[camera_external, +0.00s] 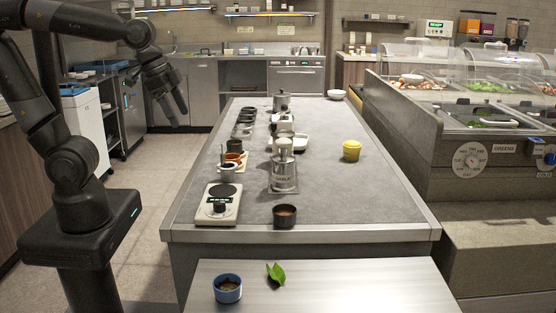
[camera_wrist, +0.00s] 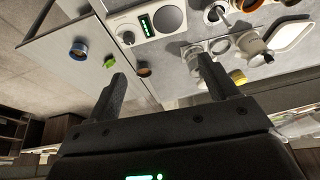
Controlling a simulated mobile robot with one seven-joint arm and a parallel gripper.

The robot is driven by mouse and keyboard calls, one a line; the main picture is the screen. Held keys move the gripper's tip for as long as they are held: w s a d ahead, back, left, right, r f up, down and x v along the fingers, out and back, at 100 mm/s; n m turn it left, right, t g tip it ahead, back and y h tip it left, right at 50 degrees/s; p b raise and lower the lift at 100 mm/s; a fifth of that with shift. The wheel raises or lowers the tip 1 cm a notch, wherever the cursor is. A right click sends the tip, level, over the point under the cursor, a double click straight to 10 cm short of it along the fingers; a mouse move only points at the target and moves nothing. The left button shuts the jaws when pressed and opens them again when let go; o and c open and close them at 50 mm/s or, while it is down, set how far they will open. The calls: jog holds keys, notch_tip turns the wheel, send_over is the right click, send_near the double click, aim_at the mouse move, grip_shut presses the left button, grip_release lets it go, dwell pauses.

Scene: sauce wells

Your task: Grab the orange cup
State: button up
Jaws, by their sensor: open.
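The orange cup (camera_external: 233,158) is small and stands on the grey counter behind the scale, close to a white cup with a spoon-like handle (camera_external: 227,168) that partly hides it. In the wrist view an orange-brown shape (camera_wrist: 249,4) at the top edge looks like the same cup, cut off by the frame. My gripper (camera_external: 177,115) is open and empty, raised left of the counter, well apart from the cup. Its two fingers (camera_wrist: 160,72) show spread in the wrist view.
A blue bowl (camera_external: 228,288) and a green leaf (camera_external: 276,273) are on the nearer table. The counter's right side is mostly clear.

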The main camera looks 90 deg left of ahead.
jog(key=w+a+f+g, duration=0.1)
jog(key=w+a, duration=0.2)
jog(key=a, duration=0.2)
jog(key=w+a+f+g, duration=0.1)
jog(key=w+a+f, duration=0.1)
jog(key=a, duration=0.3)
jog(key=w+a+f+g, duration=0.1)
jog(key=w+a+f, duration=0.1)
jog(key=a, duration=0.3)
jog(key=shift+w+f, duration=0.1)
jog(key=shift+w, duration=0.8)
jog(key=w+a+f+g, duration=0.1)
jog(key=a+f, duration=0.4)
jog(key=a, duration=0.4)
jog(key=shift+h, duration=0.3)
jog(key=shift+a+f, duration=0.2)
jog(key=shift+f, duration=2.55)
jog(key=shift+a+f, duration=0.15)
jog(key=shift+f, duration=2.55)
jog(key=c, duration=1.1)
